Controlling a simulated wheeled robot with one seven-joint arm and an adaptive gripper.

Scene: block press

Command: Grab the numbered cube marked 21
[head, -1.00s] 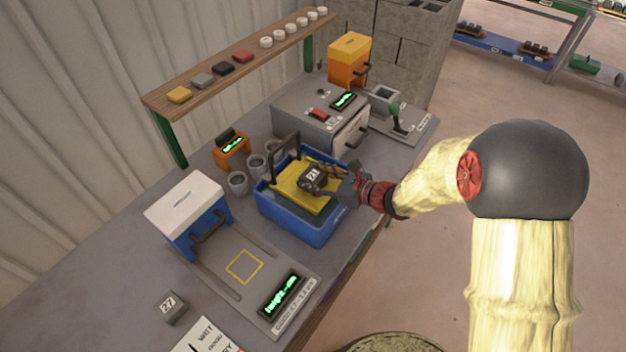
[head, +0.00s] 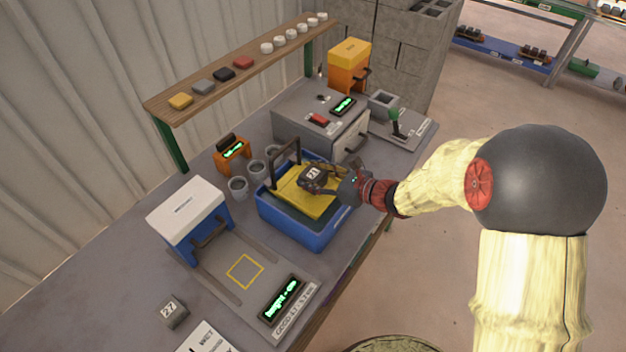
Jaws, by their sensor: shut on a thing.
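The dark cube marked 21 (head: 313,174) is above the yellow platform in the blue bin, its number facing up. My gripper (head: 325,182) reaches in from the right and is shut on this cube. Whether the cube touches the yellow platform (head: 318,207) beneath it cannot be told. The blue bin (head: 300,232) stands on the bench, with a dark handle at its far left side. Another grey cube marked 27 (head: 173,310) sits on the bench at the lower left.
A white and blue press (head: 190,215) with a yellow-outlined square (head: 245,271) and a green display (head: 283,299) stands left of the bin. Grey cups (head: 238,188) and an orange device (head: 232,155) are behind it. A grey machine (head: 310,120) stands beyond. A wooden shelf (head: 240,65) overhangs the back.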

